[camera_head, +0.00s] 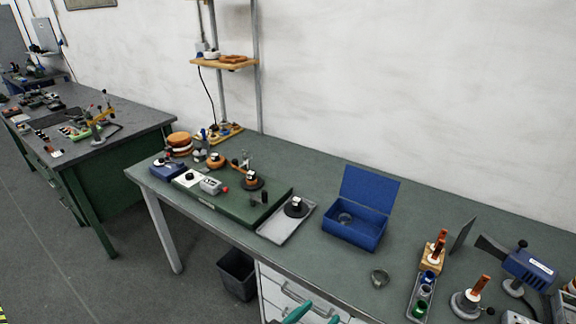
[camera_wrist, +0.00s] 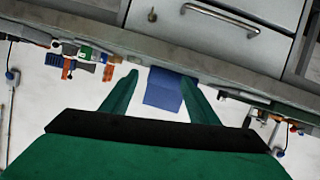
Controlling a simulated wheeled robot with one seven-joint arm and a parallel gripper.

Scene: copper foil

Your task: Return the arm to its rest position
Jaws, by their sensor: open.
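My gripper (camera_wrist: 160,78) is open and empty; its two green fingers stand apart in the wrist view. In the head view only green tips of it (camera_head: 316,316) show at the bottom edge, in front of the bench drawers. The wrist view looks upside down, with the drawer unit (camera_wrist: 235,22) and bench edge at the top. A blue box's lid (camera_wrist: 163,90) shows between the fingers, well beyond them. Nothing touches the fingers. The rest of my arm is out of view.
The green-topped bench (camera_head: 330,268) holds an open blue box (camera_head: 352,228), a grey tray (camera_head: 283,229), a green board (camera_head: 225,203) and, at right, copper-coloured parts and tools. A dark bin (camera_head: 237,273) stands under the bench. A second bench (camera_head: 120,125) is at left.

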